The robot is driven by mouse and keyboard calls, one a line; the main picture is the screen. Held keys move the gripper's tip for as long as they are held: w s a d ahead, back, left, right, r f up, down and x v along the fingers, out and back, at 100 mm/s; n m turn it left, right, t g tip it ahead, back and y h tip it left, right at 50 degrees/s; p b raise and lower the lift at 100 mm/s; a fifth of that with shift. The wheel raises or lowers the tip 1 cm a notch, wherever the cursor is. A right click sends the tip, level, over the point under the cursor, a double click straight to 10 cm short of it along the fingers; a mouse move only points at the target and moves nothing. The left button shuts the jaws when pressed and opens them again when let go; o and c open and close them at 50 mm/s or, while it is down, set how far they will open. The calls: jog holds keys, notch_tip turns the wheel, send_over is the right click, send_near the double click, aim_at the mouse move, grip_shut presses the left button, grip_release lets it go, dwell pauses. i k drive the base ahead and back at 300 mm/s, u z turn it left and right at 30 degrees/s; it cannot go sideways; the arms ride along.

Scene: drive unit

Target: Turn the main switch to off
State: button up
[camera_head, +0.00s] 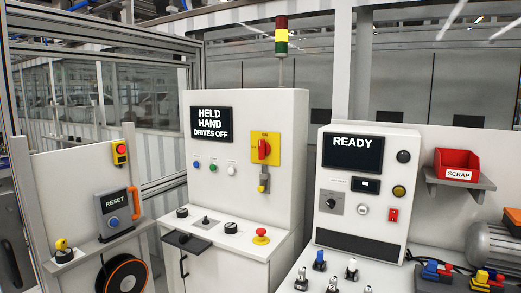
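The main switch (263,149) is a red rotary handle on a yellow plate, on the right part of the upright front of a white control cabinet (235,105). Its handle looks about vertical; the small lettering on the plate is too small to read. A black display (211,122) to the left of the switch reads "HELD HAND DRIVES OFF". My gripper is not in view.
A red mushroom button (261,232) and black knobs stand on the cabinet's ledge below. To the right is a panel with a "READY" display (352,153); to the left, a "RESET" box (113,213) with an orange handle. The space before the switch looks clear.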

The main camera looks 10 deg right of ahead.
aim_at(264, 148)
jog(key=z, duration=0.1)
jog(key=i, duration=1)
jog(key=u, duration=0.1)
